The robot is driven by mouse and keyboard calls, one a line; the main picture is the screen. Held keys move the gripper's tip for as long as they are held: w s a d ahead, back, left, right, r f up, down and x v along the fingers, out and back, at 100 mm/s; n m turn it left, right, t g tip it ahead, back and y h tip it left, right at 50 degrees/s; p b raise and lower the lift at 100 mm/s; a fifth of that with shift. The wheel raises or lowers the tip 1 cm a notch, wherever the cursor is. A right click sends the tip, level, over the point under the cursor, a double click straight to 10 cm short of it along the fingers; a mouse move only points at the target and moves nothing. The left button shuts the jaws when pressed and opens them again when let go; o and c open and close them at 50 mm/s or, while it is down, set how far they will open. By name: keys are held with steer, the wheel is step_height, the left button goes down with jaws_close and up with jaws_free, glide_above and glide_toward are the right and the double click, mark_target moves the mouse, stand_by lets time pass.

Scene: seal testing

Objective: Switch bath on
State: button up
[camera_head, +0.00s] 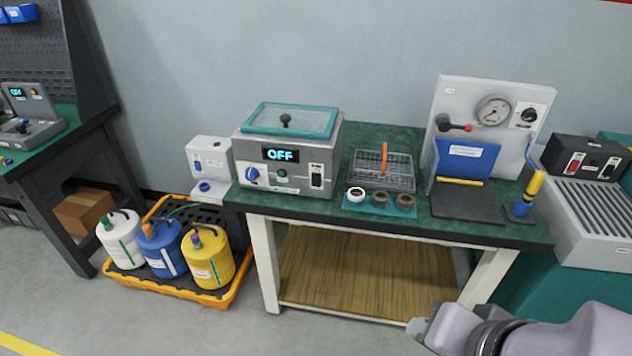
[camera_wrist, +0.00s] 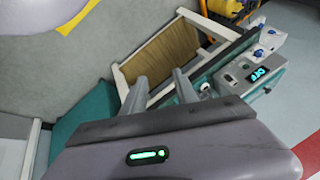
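The bath (camera_head: 328,160) is a grey box with a teal-rimmed glass lid (camera_head: 310,122) on the green bench. The lid is down. Its display (camera_head: 282,155) reads OFF. Below the display are a blue knob (camera_head: 252,175), a small green button (camera_head: 282,175) and a black switch (camera_head: 317,177) in a white plate. In the wrist view the bath (camera_wrist: 235,83) is at the right with its display lit. My gripper (camera_head: 423,325) is at the lower right, in front of the bench and away from the bath. In the wrist view its two fingers (camera_wrist: 161,90) stand apart with nothing between them.
On the bench (camera_head: 390,225) are a wire basket (camera_head: 375,182), several rings on a teal mat, and a gauge panel (camera_head: 483,92). A small white unit (camera_head: 208,160) stands left of the bath. Several jugs sit in a yellow tray (camera_head: 222,302) on the floor. The floor before the bench is clear.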

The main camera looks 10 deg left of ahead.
jaws_close()
stand_by(1.5)
